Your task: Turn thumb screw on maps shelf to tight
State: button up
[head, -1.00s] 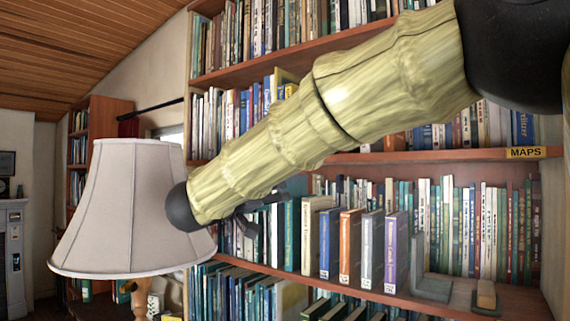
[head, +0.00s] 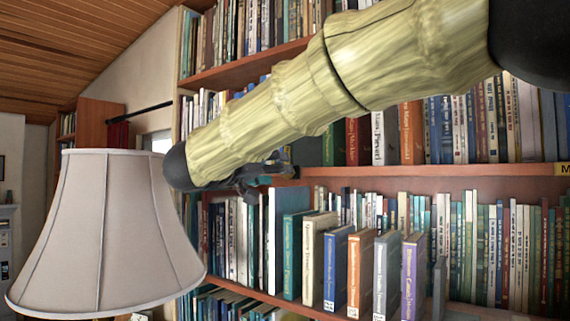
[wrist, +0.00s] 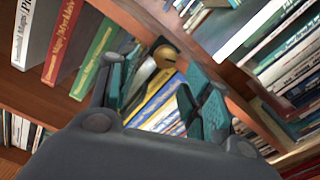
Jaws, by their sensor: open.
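The yellow MAPS label (head: 563,168) is cut off by the right edge of the head view, on the front edge of the maps shelf (head: 430,171). A rounded brass-coloured piece (wrist: 165,55), which looks like the thumb screw, shows in the wrist view between and beyond my fingers. Its marking and turn position cannot be read. My gripper (wrist: 150,68) is open, with teal finger pads on either side of the brass piece, and I see no clear contact. In the head view my gripper (head: 265,172) is small and dark beside the shelf's left end, partly hidden by my arm.
A large lampshade (head: 105,230) stands left of my gripper. Books (head: 335,262) fill the shelf below, some jutting forward. More books (wrist: 65,40) stand close to my gripper at the upper left of the wrist view.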

jog(key=p+x, duration=0.1)
jog(key=x, duration=0.5)
jog(key=shift+w+a+f+p, duration=0.2)
jog(key=shift+a+f+p, duration=0.1)
jog(key=shift+f, duration=0.05)
jog(key=shift+s+r, duration=0.2)
jog(key=shift+s, duration=0.2)
jog(key=c, duration=0.7)
jog(key=shift+c, duration=1.4)
jog(key=shift+w, duration=0.1)
